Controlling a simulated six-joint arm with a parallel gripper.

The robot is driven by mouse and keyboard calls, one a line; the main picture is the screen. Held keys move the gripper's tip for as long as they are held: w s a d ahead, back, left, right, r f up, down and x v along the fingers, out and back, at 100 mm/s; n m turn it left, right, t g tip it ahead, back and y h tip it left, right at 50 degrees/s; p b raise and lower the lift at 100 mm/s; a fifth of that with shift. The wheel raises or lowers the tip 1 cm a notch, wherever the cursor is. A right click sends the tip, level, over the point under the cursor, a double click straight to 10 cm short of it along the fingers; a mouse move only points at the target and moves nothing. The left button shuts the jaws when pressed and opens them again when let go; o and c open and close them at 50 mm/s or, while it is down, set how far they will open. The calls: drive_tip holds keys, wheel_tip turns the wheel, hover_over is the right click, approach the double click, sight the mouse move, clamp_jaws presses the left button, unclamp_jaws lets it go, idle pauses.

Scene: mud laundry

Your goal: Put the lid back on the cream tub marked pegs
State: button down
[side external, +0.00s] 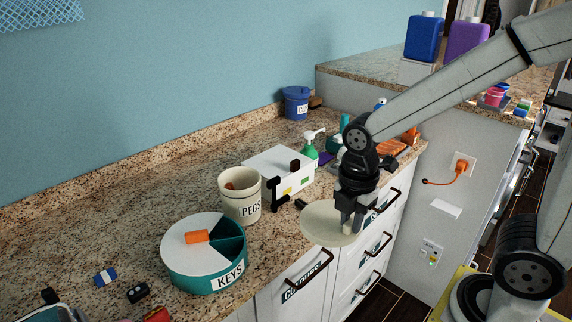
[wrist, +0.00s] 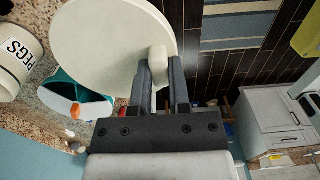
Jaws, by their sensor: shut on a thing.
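The cream tub marked PEGS (side external: 241,203) stands upright and open on the granite counter, with something orange-brown showing inside. It also shows at the left edge of the wrist view (wrist: 14,55). The round cream lid (side external: 322,224) is held by my gripper (side external: 352,222), to the right of the tub and apart from it, at the counter's front edge. In the wrist view my gripper (wrist: 163,85) is shut on the block-like knob of the lid (wrist: 105,40). The lid's underside is hidden in the wrist view.
A round teal KEYS box (side external: 205,268) with an orange piece on top stands in front of the tub. A white box (side external: 278,172) with dark handles is close behind the tub. A green pump bottle (side external: 310,148) and a blue tub (side external: 296,103) stand farther back. Drawers with dark handles lie below.

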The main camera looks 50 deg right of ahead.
drive_tip(key=shift+w, duration=0.15)
drive_tip(key=w+a+r, duration=0.1)
drive_tip(key=w+r, duration=0.2)
drive_tip(key=w, duration=1)
drive_tip(key=w+a+r, duration=0.1)
drive_tip(key=w+r, duration=0.2)
drive_tip(key=w, duration=1)
drive_tip(key=shift+w+a+r+m, duration=0.25)
drive_tip(key=shift+m, duration=0.15)
drive_tip(key=shift+f, duration=0.2)
drive_tip(key=shift+f, duration=2.95)
drive_tip(key=shift+f, duration=0.2)
drive_tip(key=c, duration=0.5)
unclamp_jaws()
drive_tip(key=shift+o, duration=0.2)
